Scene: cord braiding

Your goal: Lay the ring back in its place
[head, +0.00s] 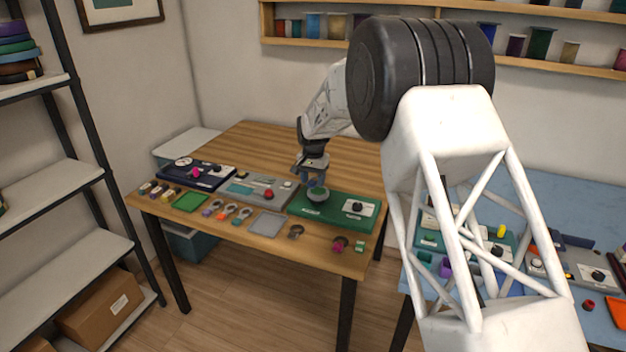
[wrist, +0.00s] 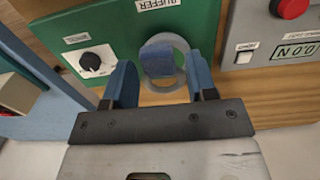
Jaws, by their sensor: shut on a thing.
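My gripper (wrist: 160,80) has its two blue fingers on either side of a grey ring (wrist: 183,57) and is shut on it. Through the ring's opening I see a blue patch, green panel and some wood; I cannot tell what the blue patch is. The ring is at the edge of the green panel (wrist: 105,25) marked BUFFER. In the head view, my gripper (head: 314,182) is low over the left part of the green panel (head: 340,203), with a round grey-green thing (head: 317,195) right under it. I cannot tell whether the ring touches the panel.
The green panel has a dial (wrist: 91,61). A grey panel (head: 258,188) with a red button (head: 268,194) stands beside it. Several small rings, a green tray (head: 190,202) and a grey pad (head: 266,224) lie along the wooden table's (head: 255,145) front. The table's back is clear.

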